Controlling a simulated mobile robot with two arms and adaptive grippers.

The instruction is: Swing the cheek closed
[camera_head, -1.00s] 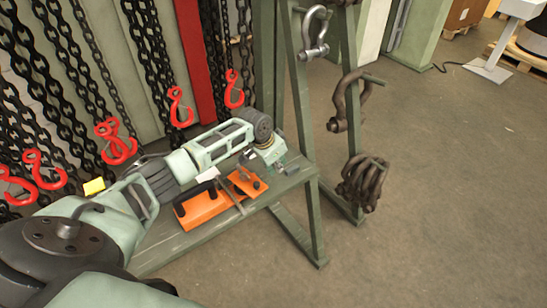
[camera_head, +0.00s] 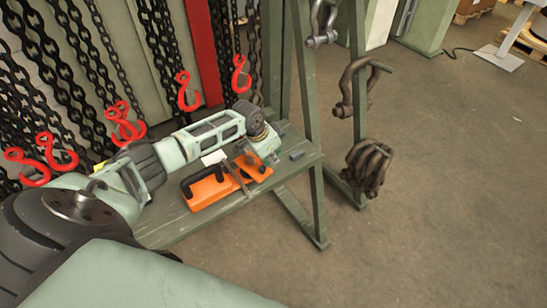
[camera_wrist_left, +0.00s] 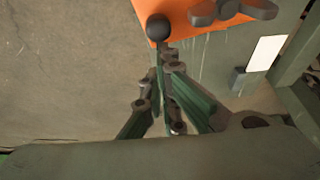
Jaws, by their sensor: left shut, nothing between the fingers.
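An orange device lies on the green bench (camera_head: 170,236). Its larger orange part (camera_head: 203,195) has a black handle (camera_head: 187,186), and a smaller orange plate, likely the cheek (camera_head: 258,174), sits to its right. A grey bar (camera_head: 238,181) lies across between them. My left gripper (camera_head: 268,158) is over the far right edge of the smaller plate. In the left wrist view its fingers (camera_wrist_left: 165,60) are shut and empty, tips close to a black ball knob (camera_wrist_left: 158,28) at the orange plate's corner. I cannot tell whether they touch. My right gripper is out of view.
A small grey block (camera_head: 297,155) lies on the bench right of the gripper. Red hooks (camera_head: 187,92) on black chains hang behind. A green stand with shackles (camera_head: 368,168) is at the right.

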